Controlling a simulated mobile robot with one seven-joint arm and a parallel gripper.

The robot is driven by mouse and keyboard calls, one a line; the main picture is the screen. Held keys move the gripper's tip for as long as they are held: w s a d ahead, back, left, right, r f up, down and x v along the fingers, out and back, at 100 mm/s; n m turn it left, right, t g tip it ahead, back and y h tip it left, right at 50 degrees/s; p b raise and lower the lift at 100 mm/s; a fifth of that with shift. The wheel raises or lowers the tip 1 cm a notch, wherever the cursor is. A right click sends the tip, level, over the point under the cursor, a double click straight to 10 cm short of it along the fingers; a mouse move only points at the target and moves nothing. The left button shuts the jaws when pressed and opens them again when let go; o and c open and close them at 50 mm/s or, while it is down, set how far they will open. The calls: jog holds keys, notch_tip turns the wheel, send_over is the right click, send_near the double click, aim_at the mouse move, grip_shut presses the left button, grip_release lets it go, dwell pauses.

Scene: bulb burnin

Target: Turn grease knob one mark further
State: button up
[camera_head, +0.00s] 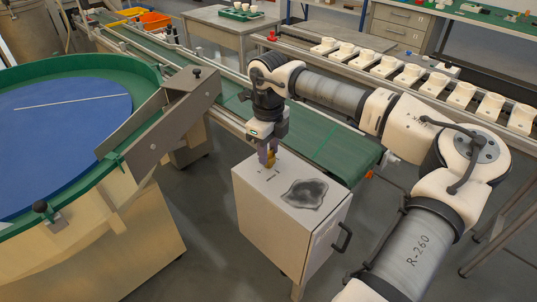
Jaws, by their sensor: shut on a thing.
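The grease knob (271,162) is a small yellowish-brown piece on top of a light grey cabinet (268,220). My gripper (267,158) points down over the cabinet's top and is shut on the knob, its purple-grey fingers on either side of it. The fingers hide much of the knob, and small dark marks (268,177) show on the cabinet top in front of it. They are too small to read, so I cannot tell which mark the knob points at.
A dark stain (305,194) lies on the cabinet top, and a black handle (342,237) sticks out at its right. A green conveyor belt (325,150) runs close behind. A round blue-topped table (70,110) with a green rim stands at the left. Grey floor lies between.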

aim_at(269, 152)
jog(key=shift+m+b, duration=0.5)
jog(key=shift+m, duration=0.5)
jog(key=o, duration=1)
jog(key=shift+r, duration=0.1)
notch_tip(269, 152, up, 14)
jog(key=shift+f, duration=0.15)
